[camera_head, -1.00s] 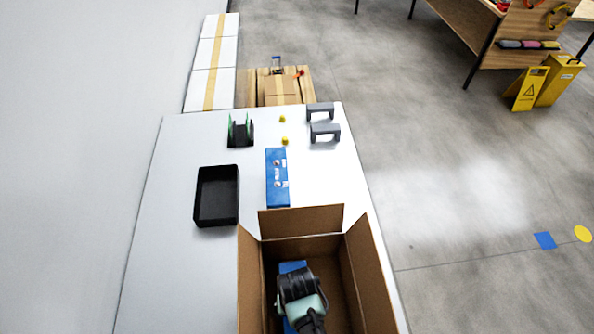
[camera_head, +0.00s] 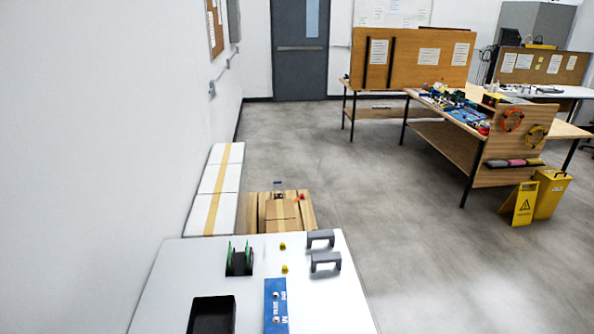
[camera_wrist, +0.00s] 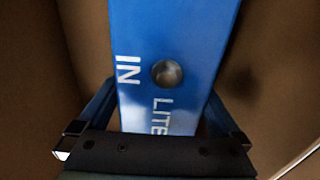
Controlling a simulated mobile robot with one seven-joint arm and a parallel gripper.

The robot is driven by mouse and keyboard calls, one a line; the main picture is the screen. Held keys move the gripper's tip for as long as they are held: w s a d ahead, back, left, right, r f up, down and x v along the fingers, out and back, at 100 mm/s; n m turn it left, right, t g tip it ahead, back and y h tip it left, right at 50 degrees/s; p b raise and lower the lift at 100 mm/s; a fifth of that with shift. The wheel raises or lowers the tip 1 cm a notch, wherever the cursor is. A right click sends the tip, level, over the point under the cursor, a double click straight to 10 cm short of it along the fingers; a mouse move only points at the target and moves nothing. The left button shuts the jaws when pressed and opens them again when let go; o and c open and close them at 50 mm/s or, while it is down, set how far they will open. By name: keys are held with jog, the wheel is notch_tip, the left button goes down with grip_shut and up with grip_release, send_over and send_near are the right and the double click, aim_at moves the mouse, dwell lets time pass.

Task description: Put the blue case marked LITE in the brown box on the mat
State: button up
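The blue case marked LITE (camera_wrist: 175,35) fills the middle of the wrist view, with white lettering IN and LITE and a round metal knob. My gripper (camera_wrist: 162,90) has a finger along each side edge of the case, and the fingers appear to touch it. The case's near end is hidden behind the gripper body. Brown cardboard walls of the box (camera_wrist: 30,60) surround them in the wrist view. Whether the case rests on the box floor cannot be seen. The box and my gripper are outside the current head view.
Another blue case (camera_head: 275,305) lies on the white table (camera_head: 160,300), beside a black tray (camera_head: 212,315). Behind are a black holder with green boards (camera_head: 239,262), yellow pieces (camera_head: 284,268) and grey brackets (camera_head: 325,261). A wooden pallet (camera_head: 255,210) and yellow sign (camera_head: 522,203) stand beyond.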

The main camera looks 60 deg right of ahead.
jog(key=shift+r, duration=0.15)
notch_tip(320, 180, up, 12)
jog(key=p, duration=1.2)
dwell(1.0)
